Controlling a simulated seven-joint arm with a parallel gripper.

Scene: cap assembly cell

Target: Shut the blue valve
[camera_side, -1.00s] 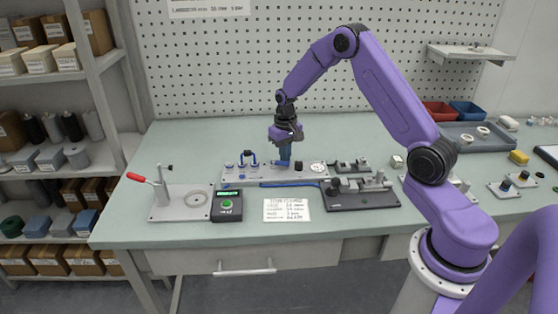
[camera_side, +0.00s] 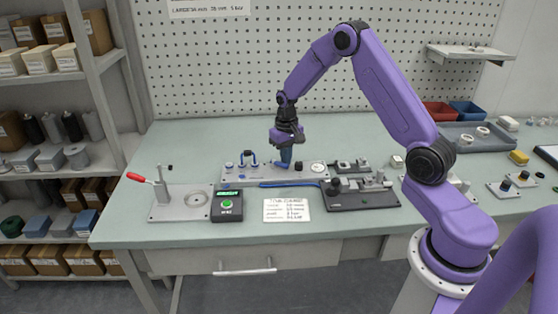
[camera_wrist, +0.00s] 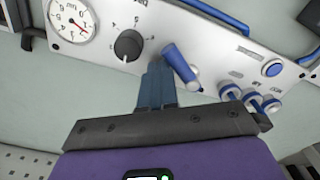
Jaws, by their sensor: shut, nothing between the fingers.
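The blue valve's lever (camera_wrist: 178,60) shows in the wrist view on the pale grey panel (camera_wrist: 222,62), slanting from upper left to lower right with a light hub near its lower end. In the side view the lever (camera_side: 281,165) is small and partly hidden by my gripper. My gripper (camera_wrist: 157,68) is shut and empty, with its blue fingers pointing at the panel. The fingertips are just left of the lever in the wrist view, very close to it. I cannot tell whether they touch it.
The panel also carries a gauge (camera_wrist: 72,20), a black knob (camera_wrist: 128,45), a blue button (camera_wrist: 272,68) and small blue-collared fittings (camera_wrist: 251,98). A dark fixture plate (camera_side: 362,200) stands right.

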